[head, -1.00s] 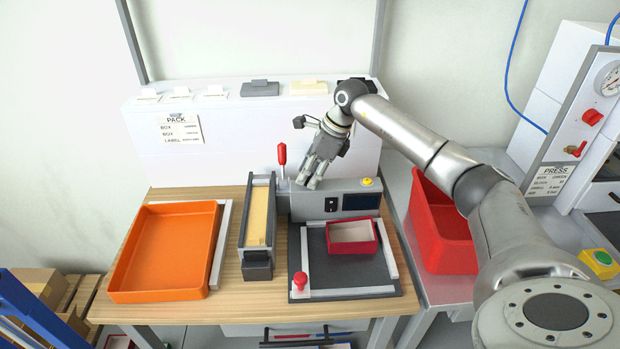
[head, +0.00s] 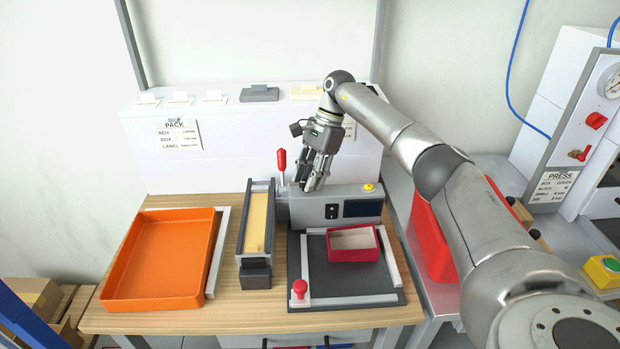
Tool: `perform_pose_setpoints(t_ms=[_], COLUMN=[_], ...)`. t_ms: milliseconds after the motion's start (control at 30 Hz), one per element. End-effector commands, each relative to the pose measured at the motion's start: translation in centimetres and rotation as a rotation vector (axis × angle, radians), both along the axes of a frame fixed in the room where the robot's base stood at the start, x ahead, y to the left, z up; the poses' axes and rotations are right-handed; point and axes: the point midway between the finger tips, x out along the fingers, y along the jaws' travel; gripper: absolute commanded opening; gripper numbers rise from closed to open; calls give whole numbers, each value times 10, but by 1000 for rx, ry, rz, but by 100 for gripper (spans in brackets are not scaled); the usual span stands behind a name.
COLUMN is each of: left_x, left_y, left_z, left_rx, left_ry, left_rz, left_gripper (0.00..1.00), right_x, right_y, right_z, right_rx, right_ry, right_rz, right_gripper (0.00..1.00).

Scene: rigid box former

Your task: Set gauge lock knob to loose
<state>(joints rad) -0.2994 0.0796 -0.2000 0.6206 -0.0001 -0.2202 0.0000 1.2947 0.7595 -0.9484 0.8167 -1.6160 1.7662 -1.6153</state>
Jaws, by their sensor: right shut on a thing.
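A red round knob (head: 299,289) stands at the front left corner of the dark plate (head: 330,272), beside the light stop bars. I take it for the gauge lock knob; its setting cannot be read. My right gripper (head: 311,187) points down at the top left of the grey control unit (head: 350,206), well behind the red knob and apart from it. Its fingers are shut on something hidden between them. A lever with a red handle (head: 282,160) stands just left of the fingers. My left gripper is out of view.
A small red box (head: 353,252) sits open on the dark plate. A narrow dark trough (head: 242,225) and an orange tray (head: 108,285) are to the left. A red bin (head: 432,240) is at right, partly behind my arm. The space above the plate's front is clear.

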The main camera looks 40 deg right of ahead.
Motion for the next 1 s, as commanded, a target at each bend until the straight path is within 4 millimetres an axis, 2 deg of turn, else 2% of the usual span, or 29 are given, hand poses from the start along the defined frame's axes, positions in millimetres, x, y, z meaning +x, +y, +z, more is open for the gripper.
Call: perform_pose_setpoints(t_ms=[667,700,867,1000], left_x=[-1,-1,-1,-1], left_y=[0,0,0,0], left_z=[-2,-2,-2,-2], left_rx=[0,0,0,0], left_ry=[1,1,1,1], left_rz=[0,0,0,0], left_gripper=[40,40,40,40], right_x=[1,1,1,1], right_y=[0,0,0,0], right_z=[1,1,1,0], right_rx=[-1,-1,-1,-1], right_ry=[-5,-5,-3,-2], right_rz=[68,68,68,67], right_gripper=[9,34,54,54])
